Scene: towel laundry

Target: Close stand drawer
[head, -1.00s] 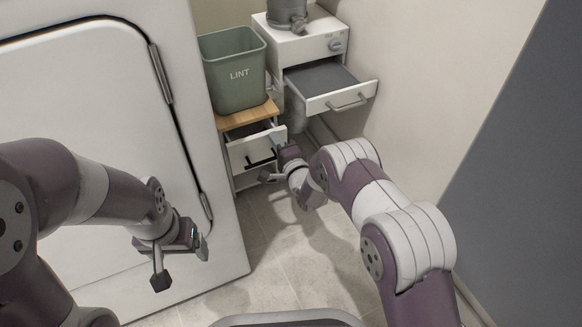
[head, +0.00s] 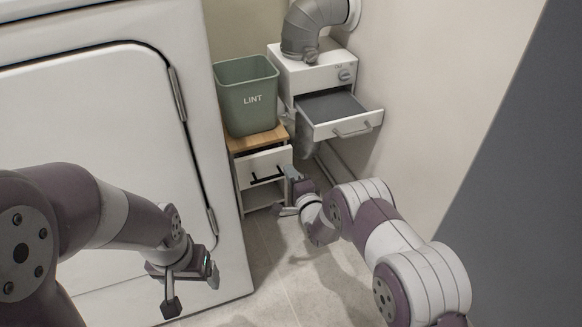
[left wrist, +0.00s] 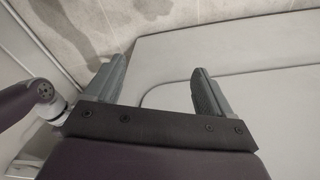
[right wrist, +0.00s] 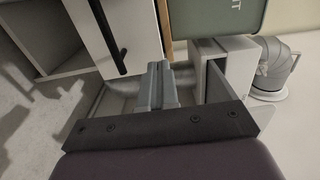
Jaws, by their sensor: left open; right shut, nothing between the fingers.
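The stand (head: 283,131) has a wooden top and a white drawer (head: 257,164) with a black bar handle (head: 266,178). A dark gap shows above the drawer front, which looks slightly out from the stand. My right gripper (head: 290,180) is shut and empty at the right edge of the drawer front. In the right wrist view, its fingers (right wrist: 160,85) are together beside the drawer front (right wrist: 135,25); I cannot tell whether they touch it. My left gripper (head: 192,288) is open and empty in front of the large white machine, and its spread fingers show in the left wrist view (left wrist: 160,88).
A green LINT bin (head: 248,100) stands on the stand. Behind it, a white unit (head: 310,75) carries a grey duct (head: 305,25) and has its own drawer (head: 350,125) pulled out. The white machine (head: 110,120) borders the left. Floor (head: 275,265) in front is clear.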

